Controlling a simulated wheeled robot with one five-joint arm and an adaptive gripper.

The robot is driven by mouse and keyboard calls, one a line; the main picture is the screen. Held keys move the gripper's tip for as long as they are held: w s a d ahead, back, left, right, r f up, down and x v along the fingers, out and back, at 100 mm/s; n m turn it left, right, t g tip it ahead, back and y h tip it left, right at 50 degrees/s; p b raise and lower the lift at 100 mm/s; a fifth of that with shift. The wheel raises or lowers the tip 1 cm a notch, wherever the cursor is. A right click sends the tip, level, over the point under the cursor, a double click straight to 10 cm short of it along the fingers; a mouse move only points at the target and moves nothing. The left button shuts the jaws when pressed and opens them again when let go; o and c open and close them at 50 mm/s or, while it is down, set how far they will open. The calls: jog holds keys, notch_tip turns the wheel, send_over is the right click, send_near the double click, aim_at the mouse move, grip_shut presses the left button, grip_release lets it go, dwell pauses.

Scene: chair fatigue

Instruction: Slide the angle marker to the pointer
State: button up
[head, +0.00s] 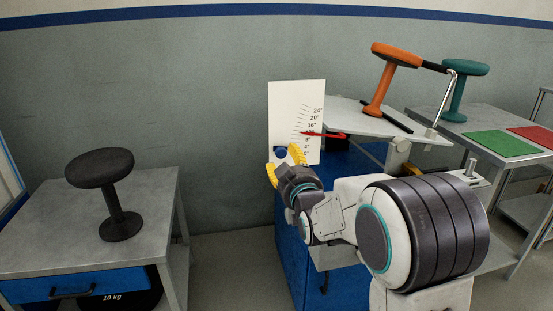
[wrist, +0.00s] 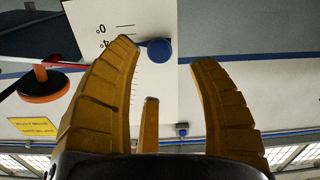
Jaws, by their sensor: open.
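The angle marker, a round blue knob (head: 281,153), sits low on the left edge of the white scale board (head: 284,105), near the 0° end. The red pointer (head: 322,134) reaches across the board from the right, higher than the marker, between the 8° and 16° labels. My gripper (head: 285,162) is open in front of the board's lower left. In the wrist view the blue marker (wrist: 159,50) shows between the two yellow fingertips, close to the left one. I cannot tell whether they touch.
An orange stool (head: 378,80) stands tilted on a white plate (head: 345,118) beside the board. A teal stool (head: 459,90) and a green mat (head: 502,143) are on the right table. A black stool (head: 112,190) stands on the left table. Floor between them is free.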

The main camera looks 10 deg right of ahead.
aim_at(281, 153)
jog(key=shift+w+f, duration=0.1)
jog(key=shift+w, duration=3.75)
jog(key=shift+c, duration=0.3)
